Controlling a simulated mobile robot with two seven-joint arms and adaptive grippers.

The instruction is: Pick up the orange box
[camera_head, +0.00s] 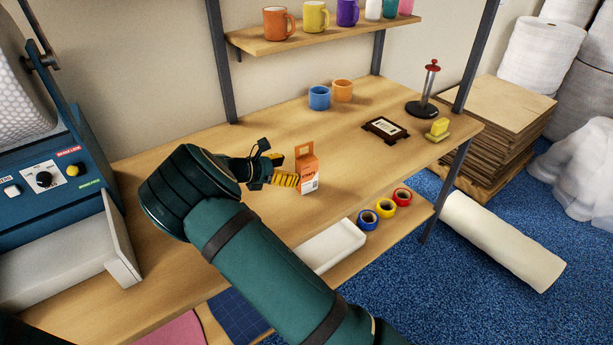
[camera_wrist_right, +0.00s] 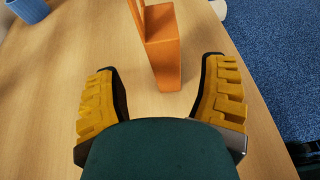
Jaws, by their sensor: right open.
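The orange box (camera_head: 308,172) stands upright on the wooden table, with a white label low on its front and a cut-out handle at its top. My right gripper (camera_head: 280,170) is just left of the box in the head view, with its yellow-padded fingers low over the table. In the right wrist view the gripper (camera_wrist_right: 162,100) is open, and the box (camera_wrist_right: 165,62) stands ahead, roughly centred between the fingers, its near end close to the fingertip line. No contact with either finger shows. My left gripper is not in view.
A dark framed tray (camera_head: 386,129), a red-topped stand (camera_head: 427,95) and a yellow block (camera_head: 439,127) are to the right. Tape rolls (camera_head: 385,208) lie on the lower shelf beside a white tray (camera_head: 335,246).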

